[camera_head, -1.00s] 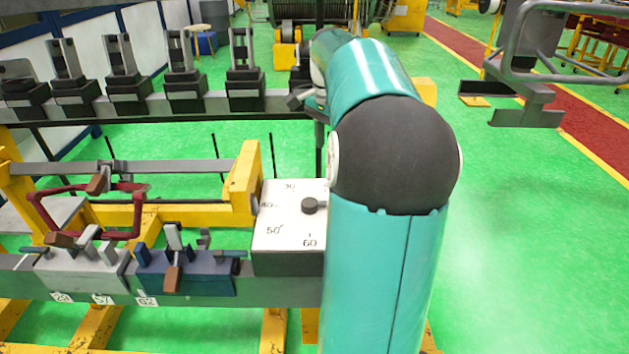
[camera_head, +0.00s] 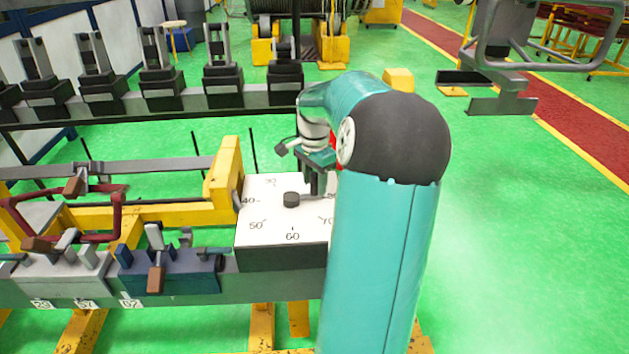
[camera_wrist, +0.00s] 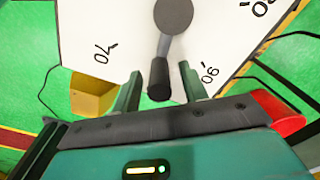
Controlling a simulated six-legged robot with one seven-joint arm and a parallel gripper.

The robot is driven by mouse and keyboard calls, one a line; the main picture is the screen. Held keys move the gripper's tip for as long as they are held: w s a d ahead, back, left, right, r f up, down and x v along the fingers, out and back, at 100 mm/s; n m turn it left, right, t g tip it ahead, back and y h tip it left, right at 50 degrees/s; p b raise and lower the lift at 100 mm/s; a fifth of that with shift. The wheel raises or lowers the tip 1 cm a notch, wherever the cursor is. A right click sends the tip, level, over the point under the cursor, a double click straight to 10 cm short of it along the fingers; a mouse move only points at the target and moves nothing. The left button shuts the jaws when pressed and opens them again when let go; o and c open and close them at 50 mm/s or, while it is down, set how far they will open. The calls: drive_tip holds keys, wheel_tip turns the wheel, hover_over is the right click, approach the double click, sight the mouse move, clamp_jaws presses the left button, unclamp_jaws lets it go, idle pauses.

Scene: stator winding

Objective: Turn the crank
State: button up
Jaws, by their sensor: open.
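The crank (camera_head: 291,200) is a dark knob with a short arm on top of a white dial box (camera_head: 262,225) marked with numbers. In the wrist view the crank's round hub (camera_wrist: 173,14) is at the top, and its arm runs down to a black handle (camera_wrist: 158,82). My gripper (camera_wrist: 160,74) is open, with one finger on each side of the handle and a visible gap on both sides. In the head view my gripper (camera_head: 318,178) is at the right of the dial box, partly hidden by my arm.
A yellow post (camera_head: 224,180) stands just left of the dial box. A rear rail carries several dark grey clamps (camera_head: 222,80).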

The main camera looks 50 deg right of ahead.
drive_tip(key=shift+f, duration=0.25)
drive_tip(key=shift+c, duration=0.4)
clamp_jaws()
drive_tip(key=shift+r, duration=0.1)
